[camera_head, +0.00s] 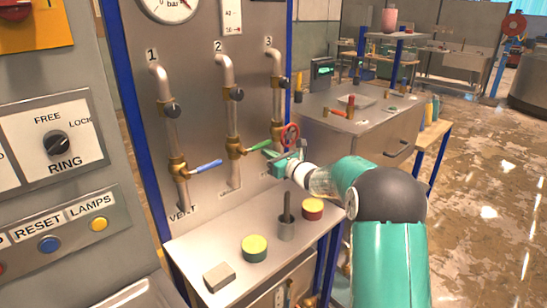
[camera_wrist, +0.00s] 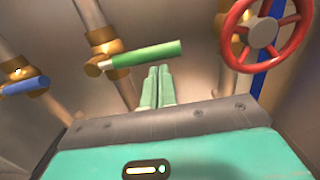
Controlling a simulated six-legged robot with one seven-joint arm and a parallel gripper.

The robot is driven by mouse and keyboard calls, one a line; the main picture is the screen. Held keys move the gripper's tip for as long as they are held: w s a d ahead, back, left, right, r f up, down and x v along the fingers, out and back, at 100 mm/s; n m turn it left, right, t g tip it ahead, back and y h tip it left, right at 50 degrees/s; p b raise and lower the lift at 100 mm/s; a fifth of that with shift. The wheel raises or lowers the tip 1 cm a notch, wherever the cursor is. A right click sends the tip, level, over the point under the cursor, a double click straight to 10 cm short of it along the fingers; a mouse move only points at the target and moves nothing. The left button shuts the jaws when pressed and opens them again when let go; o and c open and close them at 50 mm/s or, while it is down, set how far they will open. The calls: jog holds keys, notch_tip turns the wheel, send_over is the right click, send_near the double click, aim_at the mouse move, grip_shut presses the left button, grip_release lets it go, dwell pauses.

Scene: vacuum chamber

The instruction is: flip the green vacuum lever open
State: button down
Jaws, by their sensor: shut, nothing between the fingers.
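The green lever (camera_head: 259,146) sticks out sideways to the right from the brass valve on pipe 2, tilted slightly upward. In the wrist view the green lever (camera_wrist: 146,53) lies across the picture just beyond my fingertips. My gripper (camera_head: 269,154) is shut and empty, right beside the lever's outer end. In the wrist view the two green fingers of my gripper (camera_wrist: 158,72) stand close together, pointing at the lever's underside. I cannot tell whether they touch it.
A blue lever (camera_head: 206,166) sits on pipe 1, left of the green one. A red handwheel (camera_head: 290,135) on pipe 3 is close to my gripper's right.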

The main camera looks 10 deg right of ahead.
jog(key=shift+d+r+n, duration=0.1)
jog(key=shift+r+n, duration=0.35)
jog(key=shift+n, duration=0.15)
dwell(0.3)
jog(key=s+a+r+n, duration=0.1)
jog(key=a+r+n, duration=0.1)
jog(key=r+n, duration=0.3)
jog(key=s+a+r+n+g, duration=0.1)
jog(key=s+a+r+n, duration=0.1)
jog(key=n, duration=0.9)
notch_tip(320, 180, up, 3)
jog(key=shift+a+f+y, duration=0.15)
jog(key=shift+a+y, duration=0.15)
jog(key=shift+a, duration=0.5)
